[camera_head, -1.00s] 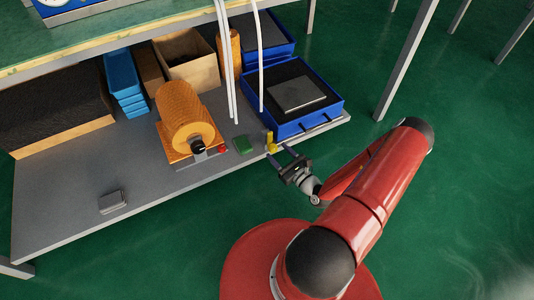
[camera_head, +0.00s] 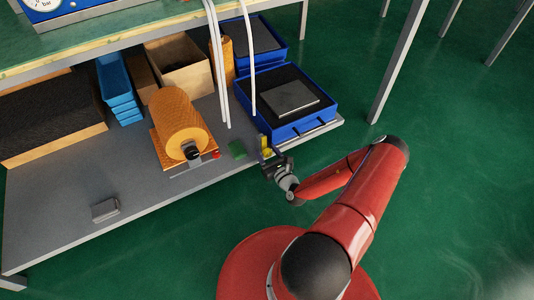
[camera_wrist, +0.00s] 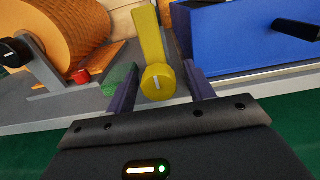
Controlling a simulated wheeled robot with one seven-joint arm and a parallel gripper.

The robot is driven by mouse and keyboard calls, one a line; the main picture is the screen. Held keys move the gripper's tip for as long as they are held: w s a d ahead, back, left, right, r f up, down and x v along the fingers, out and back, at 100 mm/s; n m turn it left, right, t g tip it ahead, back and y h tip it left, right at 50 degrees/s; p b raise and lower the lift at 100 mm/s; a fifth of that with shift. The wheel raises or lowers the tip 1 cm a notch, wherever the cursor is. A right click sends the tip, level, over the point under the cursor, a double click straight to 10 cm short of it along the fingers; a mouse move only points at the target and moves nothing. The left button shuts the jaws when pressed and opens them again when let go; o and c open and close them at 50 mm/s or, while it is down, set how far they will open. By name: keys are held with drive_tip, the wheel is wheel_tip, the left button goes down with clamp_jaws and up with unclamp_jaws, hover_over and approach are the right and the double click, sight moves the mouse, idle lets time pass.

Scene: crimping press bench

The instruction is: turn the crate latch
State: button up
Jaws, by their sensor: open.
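The yellow latch (camera_wrist: 156,78) stands at the front left corner of the blue crate, with its lever pointing up and a round hub marked by a white line at its lower end. It also shows in the head view (camera_head: 265,146). The blue crate (camera_head: 298,129) sits on the lower shelf with a grey plate in it. My gripper (camera_wrist: 163,80) is open, with one dark finger on each side of the latch hub. Whether the fingers touch it cannot be told. In the head view my gripper (camera_head: 271,156) partly hides the latch.
A green block (camera_head: 237,149) lies just left of the latch. An orange spool (camera_head: 180,125) with a red knob stands farther left. White hoses (camera_head: 219,75) hang behind the green block. The shelf's front left is mostly clear, apart from a small grey box (camera_head: 105,210).

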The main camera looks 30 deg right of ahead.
drive_tip(key=c, duration=1)
